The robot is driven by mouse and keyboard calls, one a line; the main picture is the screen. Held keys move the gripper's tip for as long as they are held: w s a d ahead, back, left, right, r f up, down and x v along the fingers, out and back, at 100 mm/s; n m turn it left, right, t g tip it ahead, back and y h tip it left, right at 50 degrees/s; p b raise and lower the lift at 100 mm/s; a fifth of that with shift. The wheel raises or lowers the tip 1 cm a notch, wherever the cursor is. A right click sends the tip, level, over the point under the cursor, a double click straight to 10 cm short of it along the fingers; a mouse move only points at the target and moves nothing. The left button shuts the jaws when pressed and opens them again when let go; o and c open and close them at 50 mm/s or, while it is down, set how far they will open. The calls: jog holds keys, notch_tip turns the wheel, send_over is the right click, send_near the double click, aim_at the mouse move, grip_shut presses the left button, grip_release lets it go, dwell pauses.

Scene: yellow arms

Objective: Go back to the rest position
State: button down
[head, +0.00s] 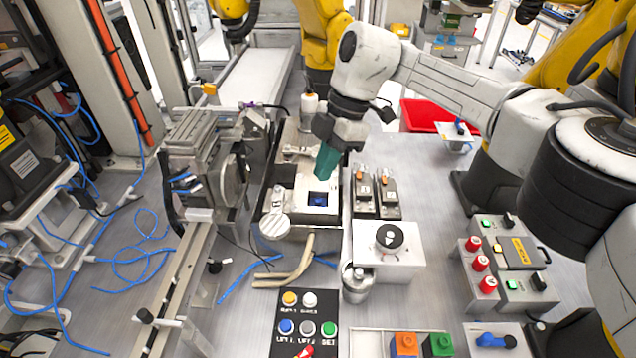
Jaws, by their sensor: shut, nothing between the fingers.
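My gripper (326,165) is in the middle of the head view. Its green fingers are shut with nothing between them and point down. It hangs over the white fixture (291,208), close to a small square pocket with a blue inside (318,199). I cannot tell whether the fingertips touch the fixture. My white arm comes in from the right and bends down to the gripper.
Right of the gripper stand two grey switch blocks (376,195) and a white box with a black knob (389,240). A button panel (305,325), coloured bricks (404,344) and a control box (506,262) are nearer. A red bin (425,115) is behind. Blue cables lie left.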

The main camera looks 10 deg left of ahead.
jog(key=shift+d+r, duration=0.1)
jog(key=shift+r, duration=0.2)
jog(key=shift+f, duration=0.1)
